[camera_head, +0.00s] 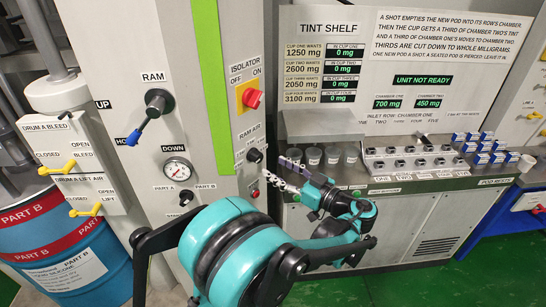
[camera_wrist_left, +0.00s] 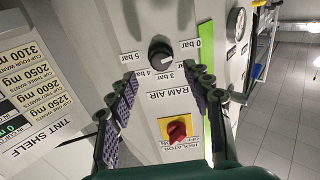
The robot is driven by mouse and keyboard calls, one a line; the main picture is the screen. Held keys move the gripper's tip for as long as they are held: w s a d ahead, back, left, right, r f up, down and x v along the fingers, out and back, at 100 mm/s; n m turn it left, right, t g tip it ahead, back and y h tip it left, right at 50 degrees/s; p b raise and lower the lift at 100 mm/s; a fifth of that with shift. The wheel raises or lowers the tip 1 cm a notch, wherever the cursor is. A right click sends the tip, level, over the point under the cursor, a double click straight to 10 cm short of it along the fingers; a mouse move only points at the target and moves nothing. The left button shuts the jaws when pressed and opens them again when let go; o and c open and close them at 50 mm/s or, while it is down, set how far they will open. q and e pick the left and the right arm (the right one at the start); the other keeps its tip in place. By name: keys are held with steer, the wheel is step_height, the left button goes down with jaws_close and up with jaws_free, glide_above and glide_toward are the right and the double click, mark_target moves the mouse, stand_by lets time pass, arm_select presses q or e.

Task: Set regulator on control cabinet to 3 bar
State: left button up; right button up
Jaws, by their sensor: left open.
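The RAM AIR regulator is a black knob (camera_head: 254,155) on the pale control cabinet (camera_head: 213,120). In the left wrist view, upside down, the knob (camera_wrist_left: 160,55) has labels around it, including 0, 3, 4 and 5 bar. A pale mark shows on the knob, but I cannot surely read its setting. My left gripper (camera_head: 283,174) is open and empty, to the right of the knob in the head view. In the wrist view its two purple-padded fingers (camera_wrist_left: 165,80) stand wide apart, with the knob beyond them, untouched. My right gripper is not in view.
A red isolator switch (camera_head: 252,98) on a yellow plate is above the regulator; it also shows in the wrist view (camera_wrist_left: 177,130). A pressure gauge (camera_head: 177,170) and a blue-tipped RAM lever (camera_head: 143,127) are to the left. Cups (camera_head: 314,156) stand on the tint bench to the right.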

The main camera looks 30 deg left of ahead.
mark_target(260, 159)
arm_select(q)
steer(key=b+x, duration=0.1)
steer(key=x, duration=0.5)
steer(key=shift+a, duration=0.15)
steer(key=c, duration=1.2)
